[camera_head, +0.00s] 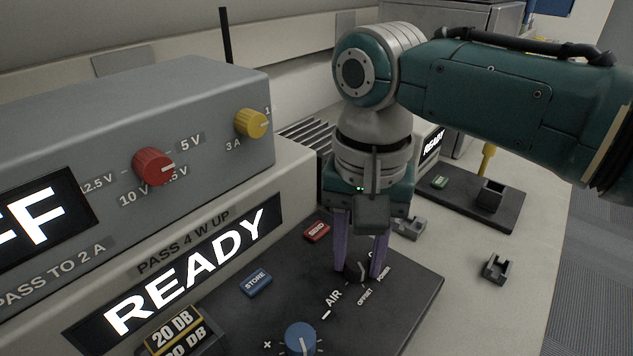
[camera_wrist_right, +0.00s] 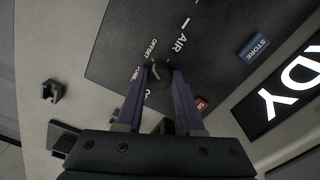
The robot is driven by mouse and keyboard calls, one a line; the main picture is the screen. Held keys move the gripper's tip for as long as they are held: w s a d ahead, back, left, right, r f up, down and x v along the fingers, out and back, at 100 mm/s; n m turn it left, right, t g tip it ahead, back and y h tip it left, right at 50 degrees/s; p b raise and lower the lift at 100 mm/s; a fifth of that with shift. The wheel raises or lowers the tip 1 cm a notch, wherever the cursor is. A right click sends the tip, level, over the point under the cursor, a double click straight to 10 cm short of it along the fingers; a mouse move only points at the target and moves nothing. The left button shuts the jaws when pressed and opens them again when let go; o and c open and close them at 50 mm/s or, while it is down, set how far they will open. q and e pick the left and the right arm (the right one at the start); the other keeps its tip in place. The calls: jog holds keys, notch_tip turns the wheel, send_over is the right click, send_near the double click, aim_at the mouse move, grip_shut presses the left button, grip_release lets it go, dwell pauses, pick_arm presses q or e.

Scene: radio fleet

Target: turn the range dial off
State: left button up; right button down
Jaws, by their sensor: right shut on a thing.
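My right gripper (camera_head: 360,274) points down at the dark panel (camera_head: 395,325), its purple fingers closed on a small black dial (camera_wrist_right: 159,76). Labels AIR, OFFSET and POWER are printed around this dial; another label is partly hidden by the fingers. No label that I can read says "range". My left gripper is not in view.
A blue knob (camera_head: 301,338), a blue STORE button (camera_head: 256,283) and a red SEND button (camera_head: 316,232) are on the panel. A grey unit (camera_head: 190,105) behind carries a red dial (camera_head: 153,166) and a yellow dial (camera_head: 251,123). A small holder (camera_head: 495,268) stands right.

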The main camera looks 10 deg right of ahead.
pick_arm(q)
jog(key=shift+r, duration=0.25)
pick_arm(e)
jog(key=shift+n, duration=0.3)
jog(key=shift+r+n+p, duration=0.1)
jog(key=shift+n+p, duration=0.75)
jog(key=shift+n, duration=0.05)
jog(key=n+p, duration=0.1)
jog(key=n, duration=0.1)
jog(key=shift+n, duration=0.3)
jog(key=n+p, duration=0.1)
jog(key=n, duration=0.2)
jog(key=shift+n, duration=0.3)
jog(key=n, duration=0.3)
jog(key=shift+n+p, duration=0.3)
jog(key=shift+p, duration=0.05)
jog(key=n, duration=0.6)
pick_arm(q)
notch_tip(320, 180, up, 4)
pick_arm(e)
jog(key=n, duration=0.5)
jog(key=shift+n, duration=0.4)
